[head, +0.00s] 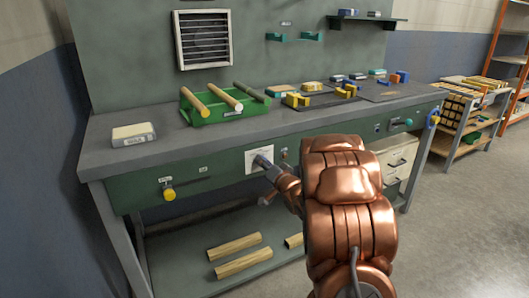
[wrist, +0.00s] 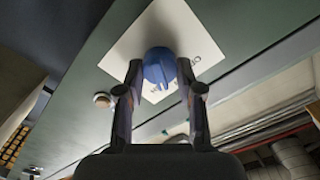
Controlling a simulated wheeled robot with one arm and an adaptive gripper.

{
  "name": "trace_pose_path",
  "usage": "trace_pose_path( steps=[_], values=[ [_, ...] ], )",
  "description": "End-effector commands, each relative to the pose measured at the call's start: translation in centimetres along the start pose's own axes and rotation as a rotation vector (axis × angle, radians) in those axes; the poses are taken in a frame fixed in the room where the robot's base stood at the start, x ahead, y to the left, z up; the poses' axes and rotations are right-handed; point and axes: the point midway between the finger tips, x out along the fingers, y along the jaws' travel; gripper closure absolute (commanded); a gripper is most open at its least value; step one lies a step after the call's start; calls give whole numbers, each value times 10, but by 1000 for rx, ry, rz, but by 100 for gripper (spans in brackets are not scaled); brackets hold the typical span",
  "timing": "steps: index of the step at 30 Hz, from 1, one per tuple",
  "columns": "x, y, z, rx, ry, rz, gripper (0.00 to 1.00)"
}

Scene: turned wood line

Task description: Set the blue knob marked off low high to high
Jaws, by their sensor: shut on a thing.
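The blue knob (wrist: 160,68) sits on a white label plate (wrist: 190,30) on the green bench front, in the wrist view. My gripper (wrist: 160,73) has one finger on each side of the knob and is shut on it. The plate carries small dark lettering, partly hidden by the knob and fingers; I cannot tell which mark the knob points to. In the head view my gripper (head: 264,162) reaches the white plate (head: 250,162) on the bench front, and the knob is hidden behind it.
A round button (wrist: 102,100) sits beside the plate. A yellow knob (head: 169,194) is at the bench's left, a teal knob (head: 408,122) at its right. A green tray (head: 232,114) holding wooden rods stands on the bench top (head: 180,140). Wooden pieces (head: 242,262) lie on the shelf below.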

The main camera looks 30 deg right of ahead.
Motion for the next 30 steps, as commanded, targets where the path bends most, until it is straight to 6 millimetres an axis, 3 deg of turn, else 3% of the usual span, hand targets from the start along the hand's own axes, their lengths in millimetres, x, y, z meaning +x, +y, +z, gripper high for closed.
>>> trace_pose_path(
  steps=[15,30],
  values=[
    [0,-1,-1,246,-2,0,98],
    [0,1,0,301,-1,-2,98]
  ],
)
